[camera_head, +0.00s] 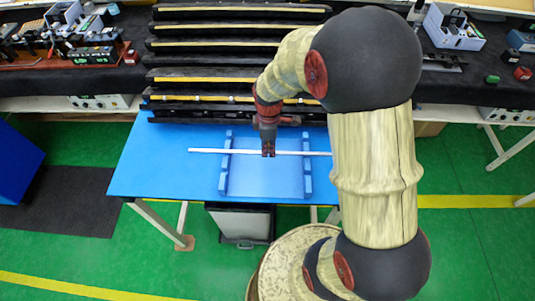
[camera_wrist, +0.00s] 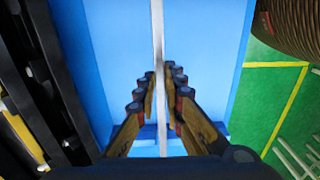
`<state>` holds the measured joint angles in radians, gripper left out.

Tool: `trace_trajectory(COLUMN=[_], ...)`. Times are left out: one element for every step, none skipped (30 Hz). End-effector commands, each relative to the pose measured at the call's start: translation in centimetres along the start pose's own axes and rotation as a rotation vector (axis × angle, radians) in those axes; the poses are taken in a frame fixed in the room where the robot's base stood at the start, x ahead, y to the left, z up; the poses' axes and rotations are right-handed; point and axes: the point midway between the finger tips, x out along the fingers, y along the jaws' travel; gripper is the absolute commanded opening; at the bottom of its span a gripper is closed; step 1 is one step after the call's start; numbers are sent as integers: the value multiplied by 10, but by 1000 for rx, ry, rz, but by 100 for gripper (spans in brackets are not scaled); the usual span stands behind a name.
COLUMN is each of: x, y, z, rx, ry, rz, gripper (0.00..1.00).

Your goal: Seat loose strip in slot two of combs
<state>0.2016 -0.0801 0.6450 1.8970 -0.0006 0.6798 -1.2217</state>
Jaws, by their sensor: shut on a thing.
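A thin white strip (camera_head: 207,150) runs left to right across the blue table. My gripper (camera_head: 268,153) is shut on it near its middle, pointing down. In the wrist view the strip (camera_wrist: 158,30) passes between the fingertips of my gripper (camera_wrist: 160,80). A blue left comb (camera_head: 225,165) and a blue right comb (camera_head: 307,166) stand on the table, with notches along their length. The strip crosses both combs toward their far part. I cannot tell whether it lies in a slot or hovers above. A piece of one comb (camera_wrist: 148,133) shows behind the fingers in the wrist view.
Black ridged racks with yellow strips (camera_head: 235,27) stand close behind the table (camera_head: 150,170). Side benches hold equipment, including a white device (camera_head: 453,27). The table's front and left parts are clear. My arm covers its right side in the head view.

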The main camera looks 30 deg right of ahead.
Motion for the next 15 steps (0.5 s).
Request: trace_trajectory(x=[2,3,5,7,9,14,19,24,30,34,37,39,40,40,39], y=[2,2,4,5,6,6,6,6,6,6,6,6,6,7,7], z=[-1,-1,-2,-3,-4,-4,-4,-4,-4,-4,-4,-4,-4,-4,-4], rx=[0,0,0,0,0,0,0,0,0,0,0,0,0,0,0], ry=[0,0,0,0,-1,-1,-1,-1,-1,-1,-1,0,0,0,0], rz=[1,1,0,-1,-1,-2,-2,-2,-2,-2,-2,0,0,1,1], gripper=[0,0,0,0,0,0,0,0,0,0,0,0,0,0,0])
